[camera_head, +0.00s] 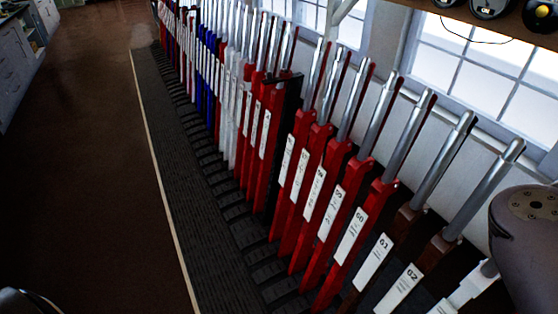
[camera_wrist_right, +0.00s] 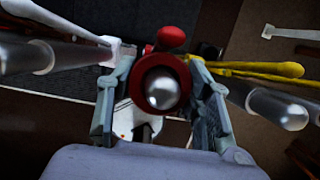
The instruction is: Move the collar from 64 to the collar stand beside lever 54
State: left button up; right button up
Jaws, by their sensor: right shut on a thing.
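The red collar (camera_wrist_right: 142,85) shows in the right wrist view as a ring with a red knob on top. My right gripper (camera_wrist_right: 160,92) is shut on it, one finger on each side. The round metal end of a lever handle (camera_wrist_right: 162,92) shows through the ring. I cannot tell whether the ring is around the handle or just above it. In the head view, plates 60 (camera_head: 350,236), 61 (camera_head: 372,262) and 62 (camera_head: 400,288) are readable. Lever 64, lever 54 and the collar stand cannot be made out. My left gripper is not seen.
A long row of red, white, blue and brown levers (camera_head: 330,214) with metal handles runs away from me. Other handles (camera_wrist_right: 277,105) stand close on both sides of the right gripper. Windows (camera_head: 490,70) line the right; the brown floor (camera_head: 80,180) at left is clear.

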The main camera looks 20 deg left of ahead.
jog(key=shift+r, duration=0.1)
jog(key=shift+w+d+r+p, duration=0.2)
jog(key=shift+r+p, duration=0.6)
jog(key=shift+r, duration=0.55)
jog(key=shift+w+d+r+p, duration=0.2)
jog(key=shift+r+p, duration=0.6)
jog(key=shift+r, duration=0.6)
jog(key=shift+w+d+r+p, duration=0.2)
jog(key=shift+r+p, duration=0.6)
jog(key=shift+r, duration=0.55)
jog(key=f+b, duration=0.1)
jog(key=f, duration=0.1)
jog(key=f+b, duration=0.2)
jog(key=f, duration=0.1)
jog(key=s+a+f+b, duration=0.1)
jog(key=f, duration=0.1)
jog(key=shift+f, duration=0.35)
jog(key=shift+a+f+b, duration=0.1)
jog(key=shift+f+b, duration=0.15)
jog(key=shift+b, duration=0.1)
jog(key=shift+s, duration=0.15)
